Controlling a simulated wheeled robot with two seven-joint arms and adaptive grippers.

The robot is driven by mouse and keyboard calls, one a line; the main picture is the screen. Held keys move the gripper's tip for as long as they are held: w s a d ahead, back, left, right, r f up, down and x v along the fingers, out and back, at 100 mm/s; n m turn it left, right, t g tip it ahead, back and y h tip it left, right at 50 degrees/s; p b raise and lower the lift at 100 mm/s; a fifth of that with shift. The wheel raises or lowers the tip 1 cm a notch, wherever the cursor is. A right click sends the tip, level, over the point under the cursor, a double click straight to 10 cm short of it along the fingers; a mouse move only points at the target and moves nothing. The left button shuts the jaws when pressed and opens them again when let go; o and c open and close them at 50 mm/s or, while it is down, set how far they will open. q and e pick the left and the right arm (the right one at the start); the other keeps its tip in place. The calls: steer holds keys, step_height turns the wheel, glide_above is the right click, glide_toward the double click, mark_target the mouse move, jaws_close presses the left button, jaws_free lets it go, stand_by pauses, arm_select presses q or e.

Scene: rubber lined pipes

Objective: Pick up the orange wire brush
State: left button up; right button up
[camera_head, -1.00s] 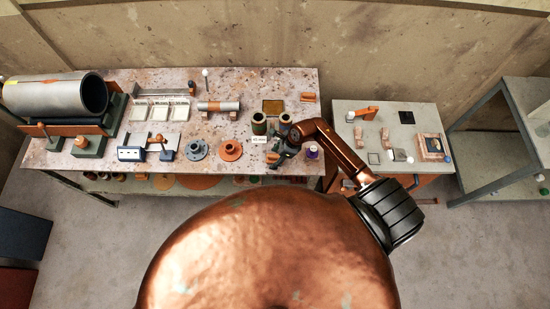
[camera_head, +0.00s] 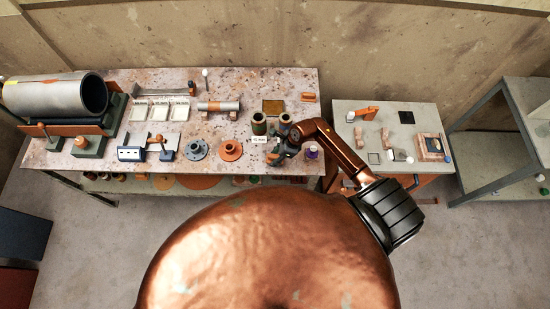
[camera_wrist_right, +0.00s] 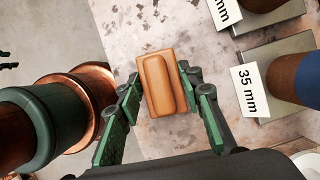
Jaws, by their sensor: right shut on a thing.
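The orange wire brush (camera_wrist_right: 161,84) shows in the right wrist view as an orange block with a raised rounded ridge on top. My right gripper (camera_wrist_right: 168,88) has its green fingers on both sides of it and is shut on it. Its bristle side is hidden. In the head view my right gripper (camera_head: 275,158) is low over the front right part of the large table, and the brush in it is too small to make out. My left gripper is not in view.
Green-brown cylinders (camera_head: 259,124) stand close behind the gripper, with a "35 mm" label (camera_wrist_right: 249,91) beside. An orange flange (camera_head: 230,150) lies left, a purple bottle (camera_head: 312,152) right. A small orange block (camera_head: 308,97) lies at the speckled table's back right.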

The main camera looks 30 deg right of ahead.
mark_target(274, 156)
steer(key=shift+r, duration=0.1)
steer(key=shift+r, duration=0.45)
step_height(274, 156, up, 2)
steer(key=shift+s+r+b, duration=0.1)
steer(key=shift+r+b, duration=0.05)
steer(key=shift+b, duration=0.6)
steer(key=s+a+r+b, duration=0.2)
steer(key=s+a+r, duration=0.1)
steer(key=s+r, duration=0.6)
steer(key=s, duration=0.4)
steer(key=shift+s+r+b, duration=0.2)
steer(key=shift+r+b, duration=0.15)
steer(key=shift+a, duration=0.1)
